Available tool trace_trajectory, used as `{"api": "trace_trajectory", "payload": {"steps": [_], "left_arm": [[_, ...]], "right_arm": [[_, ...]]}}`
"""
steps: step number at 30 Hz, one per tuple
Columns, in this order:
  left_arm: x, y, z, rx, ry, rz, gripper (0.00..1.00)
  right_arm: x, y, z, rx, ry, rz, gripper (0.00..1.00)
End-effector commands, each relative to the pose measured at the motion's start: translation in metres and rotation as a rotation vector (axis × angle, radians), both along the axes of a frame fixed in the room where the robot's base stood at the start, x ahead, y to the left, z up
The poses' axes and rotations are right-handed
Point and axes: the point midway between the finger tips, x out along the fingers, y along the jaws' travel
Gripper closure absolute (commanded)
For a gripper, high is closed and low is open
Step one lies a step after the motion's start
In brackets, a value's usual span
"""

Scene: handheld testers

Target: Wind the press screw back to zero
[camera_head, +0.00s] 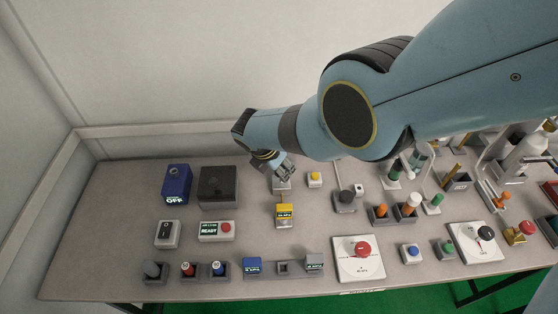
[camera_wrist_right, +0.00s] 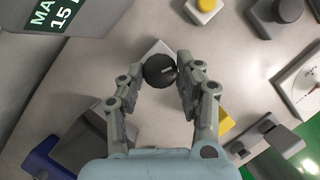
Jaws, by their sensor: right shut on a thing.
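A round black knob (camera_wrist_right: 160,71) with a pale mark on its top, which I take to be the press screw, sits between the fingers in the right wrist view. A pale base (camera_wrist_right: 152,48) shows partly behind it. My right gripper (camera_wrist_right: 162,80) is shut on the knob, one finger at each side. In the head view, my right gripper (camera_head: 284,172) is at the back middle of the table, above a small pale block (camera_head: 281,186); the knob is hidden there by the fingers. My left gripper is not in view.
A yellow tester (camera_head: 284,215) stands just in front of the gripper. A dark box (camera_head: 217,186) and a blue box (camera_head: 176,184) are to its left. A yellow button (camera_head: 315,178) and a dark knob (camera_head: 346,197) are to its right. The table (camera_head: 115,215) is bare at far left.

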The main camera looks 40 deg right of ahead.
Motion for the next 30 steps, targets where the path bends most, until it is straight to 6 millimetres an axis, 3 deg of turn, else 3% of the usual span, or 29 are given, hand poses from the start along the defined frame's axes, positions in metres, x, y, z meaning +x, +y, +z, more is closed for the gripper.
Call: {"api": "trace_trajectory", "payload": {"steps": [1,9,30], "left_arm": [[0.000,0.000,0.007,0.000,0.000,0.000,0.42],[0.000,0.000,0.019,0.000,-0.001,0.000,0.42],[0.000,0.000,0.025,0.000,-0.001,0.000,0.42]], "right_arm": [[-0.007,0.002,-0.001,0.004,0.011,0.044,0.97],[-0.009,0.001,-0.003,0.004,0.008,0.297,0.97],[-0.012,-0.004,-0.005,0.006,0.009,0.923,0.97]]}}
